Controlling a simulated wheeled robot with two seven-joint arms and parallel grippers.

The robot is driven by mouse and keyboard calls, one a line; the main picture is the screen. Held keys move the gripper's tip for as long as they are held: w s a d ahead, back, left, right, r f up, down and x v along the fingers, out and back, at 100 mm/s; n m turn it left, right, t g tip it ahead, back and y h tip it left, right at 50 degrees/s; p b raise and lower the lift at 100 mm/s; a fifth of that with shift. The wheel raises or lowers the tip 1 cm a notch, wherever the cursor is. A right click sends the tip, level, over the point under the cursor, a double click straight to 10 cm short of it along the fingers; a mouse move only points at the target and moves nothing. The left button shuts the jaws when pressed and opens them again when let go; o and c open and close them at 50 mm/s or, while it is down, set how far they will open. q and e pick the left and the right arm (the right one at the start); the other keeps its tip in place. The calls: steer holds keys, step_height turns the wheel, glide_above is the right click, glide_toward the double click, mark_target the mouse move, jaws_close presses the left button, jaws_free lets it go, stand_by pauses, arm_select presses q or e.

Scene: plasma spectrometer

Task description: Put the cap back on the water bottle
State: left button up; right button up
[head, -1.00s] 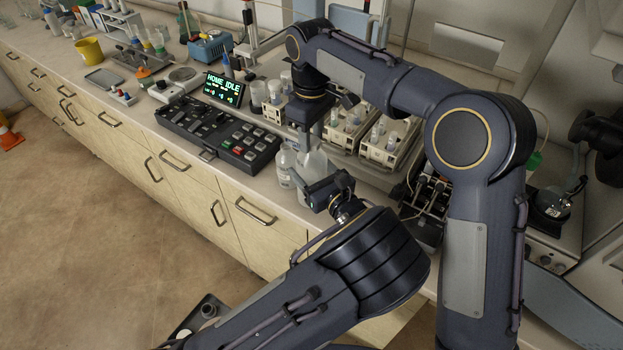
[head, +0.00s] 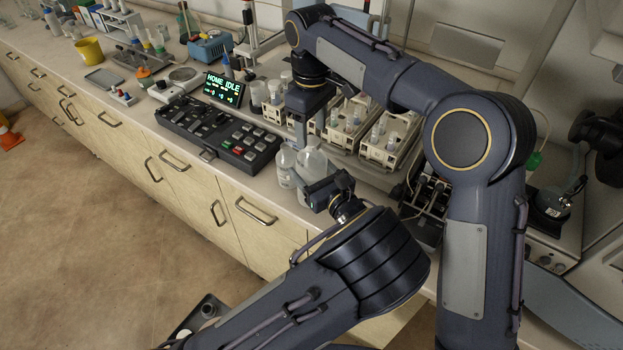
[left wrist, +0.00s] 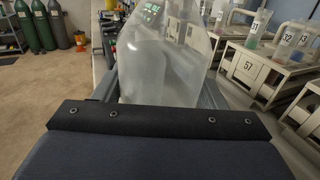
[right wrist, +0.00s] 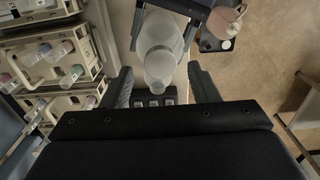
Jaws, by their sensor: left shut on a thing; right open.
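The clear water bottle (head: 313,161) stands at the bench's front edge. My left gripper (head: 326,190) is shut on its body; the left wrist view shows the bottle wall (left wrist: 165,55) between the fingers. My right gripper (head: 302,124) points down behind and above the bottles. In the right wrist view its open, empty fingers (right wrist: 160,76) frame pale translucent bottle shapes (right wrist: 160,65) from above. I cannot make out a separate cap, nor tell whether one sits on the bottle's neck.
A smaller clear bottle (head: 286,166) stands just left of the held one. A black control panel (head: 215,133) lies further left. Racks with sample tubes (head: 388,141) stand behind and to the right. Open floor (head: 120,235) lies in front of the bench.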

steer(key=shift+r, duration=1.1)
steer(key=shift+c, duration=0.2)
step_height(320, 180, up, 4)
steer(key=shift+f, duration=0.2)
steer(key=shift+f, duration=0.1)
steer(key=shift+f, duration=3.95)
steer(key=c, duration=1)
steer(key=o, duration=1.1)
